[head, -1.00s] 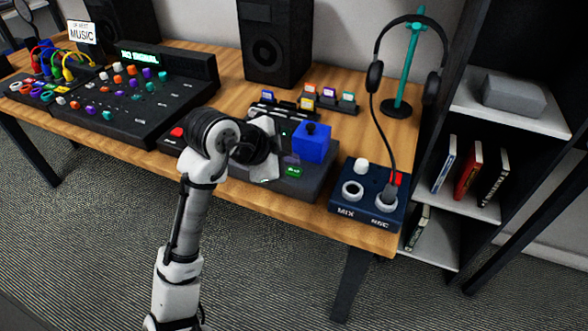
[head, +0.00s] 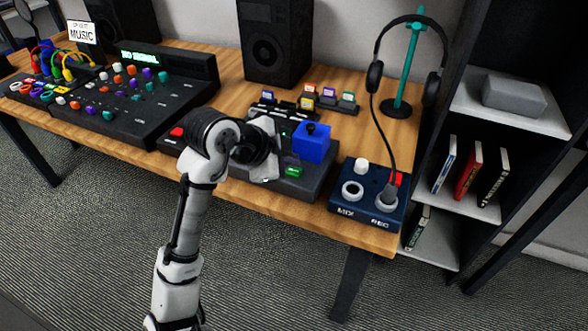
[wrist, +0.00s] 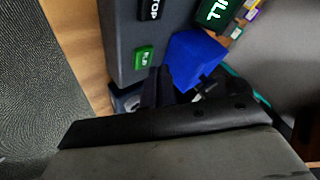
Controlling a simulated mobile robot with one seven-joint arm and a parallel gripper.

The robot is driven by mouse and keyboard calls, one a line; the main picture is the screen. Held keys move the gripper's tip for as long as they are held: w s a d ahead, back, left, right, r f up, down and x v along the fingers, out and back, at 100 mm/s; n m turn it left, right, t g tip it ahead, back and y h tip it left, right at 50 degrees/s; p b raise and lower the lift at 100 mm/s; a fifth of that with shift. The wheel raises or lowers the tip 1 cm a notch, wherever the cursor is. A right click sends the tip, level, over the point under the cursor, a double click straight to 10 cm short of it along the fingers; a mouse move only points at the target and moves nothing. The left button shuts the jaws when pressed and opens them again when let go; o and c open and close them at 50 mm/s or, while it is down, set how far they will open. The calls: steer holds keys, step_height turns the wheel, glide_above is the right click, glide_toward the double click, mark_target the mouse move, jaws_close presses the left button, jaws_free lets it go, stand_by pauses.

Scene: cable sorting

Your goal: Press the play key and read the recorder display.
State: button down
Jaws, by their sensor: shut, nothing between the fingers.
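The recorder (head: 312,183) is a dark box at the desk's front edge, partly hidden by my arm in the head view. Its green play key (head: 293,171) also shows in the wrist view (wrist: 143,57), just beyond my fingers. A black stop key (wrist: 153,8) is above it there. A dark display with bright letters (wrist: 215,10) is cut off by the top edge; the letters look like "ULL". My gripper (wrist: 158,75) is shut and empty, its tips close to the play key's right side; contact cannot be told.
A blue box marked MIX and REC (head: 368,208) stands right of the recorder. Small coloured cartridges (head: 328,96) stand behind it, with a headphone stand (head: 397,105) at right. A mixer (head: 135,105) with a lit screen fills the left.

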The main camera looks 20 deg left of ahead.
mark_target(290, 173)
steer(key=shift+f, duration=0.15)
steer(key=shift+f+b, duration=0.3)
steer(key=shift+b, duration=0.2)
steer(key=shift+f+b, duration=0.4)
stand_by(0.4)
steer(key=shift+r, duration=0.1)
steer(key=shift+r+p, duration=0.6)
steer(key=shift+r, duration=0.1)
steer(key=shift+r+p, duration=1.9)
steer(key=shift+r, duration=0.7)
